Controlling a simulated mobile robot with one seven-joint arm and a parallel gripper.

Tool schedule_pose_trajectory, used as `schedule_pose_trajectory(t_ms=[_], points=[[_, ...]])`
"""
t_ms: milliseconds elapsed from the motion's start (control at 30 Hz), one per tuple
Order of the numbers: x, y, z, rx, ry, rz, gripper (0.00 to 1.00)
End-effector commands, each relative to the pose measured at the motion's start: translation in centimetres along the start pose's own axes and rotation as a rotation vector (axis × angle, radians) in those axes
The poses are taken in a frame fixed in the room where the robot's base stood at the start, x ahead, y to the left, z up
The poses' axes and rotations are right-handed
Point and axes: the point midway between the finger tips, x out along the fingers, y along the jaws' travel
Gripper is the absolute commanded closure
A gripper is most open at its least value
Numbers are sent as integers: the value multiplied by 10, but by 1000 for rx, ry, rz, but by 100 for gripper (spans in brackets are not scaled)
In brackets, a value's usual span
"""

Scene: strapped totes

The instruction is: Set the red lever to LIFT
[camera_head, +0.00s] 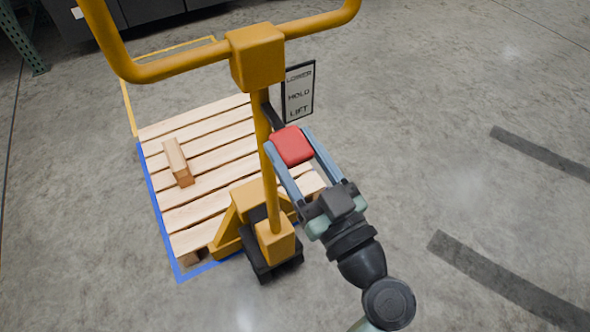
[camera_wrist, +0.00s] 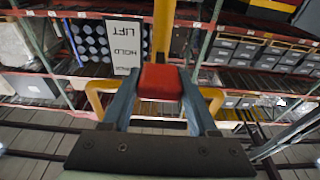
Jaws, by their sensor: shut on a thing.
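The red lever's block (camera_head: 292,146) is on the yellow pallet jack's post, on a dark arm. My gripper (camera_head: 287,141) is shut on it, a blue finger on each side. The red block also shows between the fingertips in the wrist view (camera_wrist: 160,81). A label plate (camera_head: 298,92) beside the post reads LOWER, HOLD, LIFT from top to bottom. The lever is below the plate, nearest the LIFT word. In the wrist view the plate (camera_wrist: 124,44) appears upside down, with LIFT and HOLD legible. Whether the lever is exactly at LIFT I cannot tell.
The yellow pallet jack's handle (camera_head: 257,55) rises close to my gripper. A wooden pallet (camera_head: 205,125) with a wood block (camera_head: 178,162) lies inside a blue and yellow floor outline. The concrete floor to the right is open, with dark stripes.

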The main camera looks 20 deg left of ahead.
Motion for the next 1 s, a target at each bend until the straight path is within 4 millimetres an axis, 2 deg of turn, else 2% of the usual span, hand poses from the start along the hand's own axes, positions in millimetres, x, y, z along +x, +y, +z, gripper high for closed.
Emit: schedule_pose_trajectory(t_ms=[33, 300, 1000], points=[[-3, 0, 14, -2, 21, -1, 100], [-2, 0, 23, 0, 133, -2, 100], [2, 0, 27, 1, 290, -1, 100]])
